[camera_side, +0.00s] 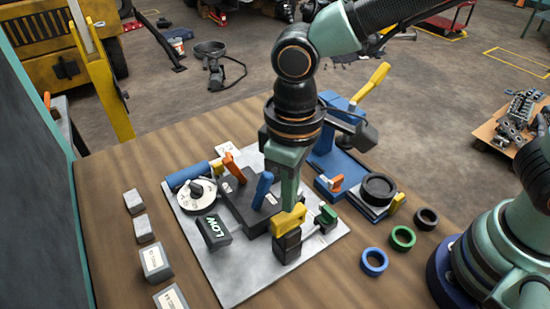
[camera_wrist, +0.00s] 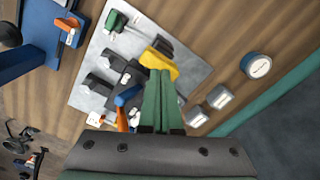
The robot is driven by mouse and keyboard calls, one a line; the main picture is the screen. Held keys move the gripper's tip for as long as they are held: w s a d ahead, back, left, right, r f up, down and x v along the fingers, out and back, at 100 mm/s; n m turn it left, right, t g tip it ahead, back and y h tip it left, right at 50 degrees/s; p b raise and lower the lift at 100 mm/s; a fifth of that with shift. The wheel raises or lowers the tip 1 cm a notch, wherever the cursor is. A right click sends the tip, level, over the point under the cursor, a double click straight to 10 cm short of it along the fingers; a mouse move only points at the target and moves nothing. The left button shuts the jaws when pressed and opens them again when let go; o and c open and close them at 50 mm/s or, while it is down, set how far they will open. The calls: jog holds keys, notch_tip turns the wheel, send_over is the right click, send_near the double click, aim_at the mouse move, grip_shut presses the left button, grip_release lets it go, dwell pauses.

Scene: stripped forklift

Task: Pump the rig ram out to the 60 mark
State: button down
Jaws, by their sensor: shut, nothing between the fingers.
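My gripper (camera_side: 291,205) points down over the grey plate, its green fingers shut and empty. Its tips are close to a yellow lever (camera_side: 289,221); I cannot tell whether they touch. In the wrist view the closed fingers (camera_wrist: 160,76) overlap the yellow lever (camera_wrist: 158,64). A blue rig (camera_side: 345,155) with a raised, tilted yellow handle (camera_side: 371,81) stands behind my gripper, partly hidden by it. An orange lever (camera_side: 335,183) sits at its near side. A round dial (camera_side: 195,194) is on the plate. I cannot make out a ram scale or a 60 mark.
Blue (camera_side: 262,190), orange (camera_side: 234,167) and green (camera_side: 328,214) levers crowd the grey plate (camera_side: 245,285), with a block marked LOW (camera_side: 214,232). Grey blocks (camera_side: 156,262) line the left. Loose blue (camera_side: 374,262), green (camera_side: 403,237) and black rings (camera_side: 426,218) lie at right.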

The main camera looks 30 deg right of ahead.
aim_at(289, 216)
jog(key=shift+f, duration=2.55)
jog(key=shift+r, duration=2.6)
jog(key=shift+f, duration=0.1)
dwell(1.8)
jog(key=shift+r, duration=0.25)
jog(key=shift+r, duration=2.4)
